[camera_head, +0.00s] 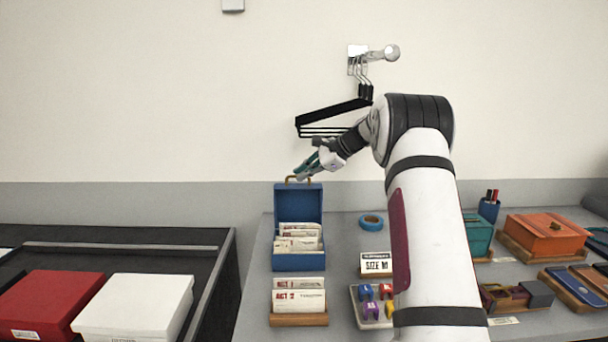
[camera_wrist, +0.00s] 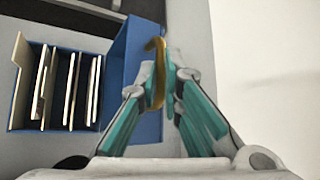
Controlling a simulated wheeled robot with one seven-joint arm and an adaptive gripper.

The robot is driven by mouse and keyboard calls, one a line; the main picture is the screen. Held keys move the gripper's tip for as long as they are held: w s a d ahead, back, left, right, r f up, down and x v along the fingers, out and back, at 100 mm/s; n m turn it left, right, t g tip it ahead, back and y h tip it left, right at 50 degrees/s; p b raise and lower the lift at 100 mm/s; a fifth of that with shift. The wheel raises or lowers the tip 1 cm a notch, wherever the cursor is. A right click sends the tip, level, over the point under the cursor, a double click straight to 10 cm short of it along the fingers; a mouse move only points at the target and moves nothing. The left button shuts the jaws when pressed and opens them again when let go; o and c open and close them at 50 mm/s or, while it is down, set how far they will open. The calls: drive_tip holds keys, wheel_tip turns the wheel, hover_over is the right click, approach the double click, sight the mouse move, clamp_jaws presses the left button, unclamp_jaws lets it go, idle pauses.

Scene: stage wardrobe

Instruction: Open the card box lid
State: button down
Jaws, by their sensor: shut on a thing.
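The blue card box (camera_head: 298,263) stands on the grey counter with several white cards inside. Its blue lid (camera_head: 298,205) stands up at the back of the box, raised and open. A brass handle (camera_head: 290,180) is on the lid's upper edge. My gripper (camera_head: 300,176) is at that edge, above the box. In the wrist view my gripper (camera_wrist: 172,75) has its teal fingers closed at the brass handle (camera_wrist: 157,70). The lid (camera_wrist: 130,70) and the box with cards (camera_wrist: 17,115) lie to the left there.
A wooden card holder (camera_head: 298,320) stands in front of the box. Blue tape (camera_head: 371,222), a small sign (camera_head: 376,263) and an orange box (camera_head: 545,232) are to the right. Black hangers (camera_head: 335,115) hang on the wall beside my arm. A red box (camera_head: 48,300) and a white box (camera_head: 135,303) are left.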

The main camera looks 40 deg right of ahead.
drive_tip(key=shift+r, duration=0.15)
drive_tip(key=c, duration=1.9)
unclamp_jaws()
drive_tip(key=shift+o, duration=0.9)
drive_tip(key=v, duration=1.2)
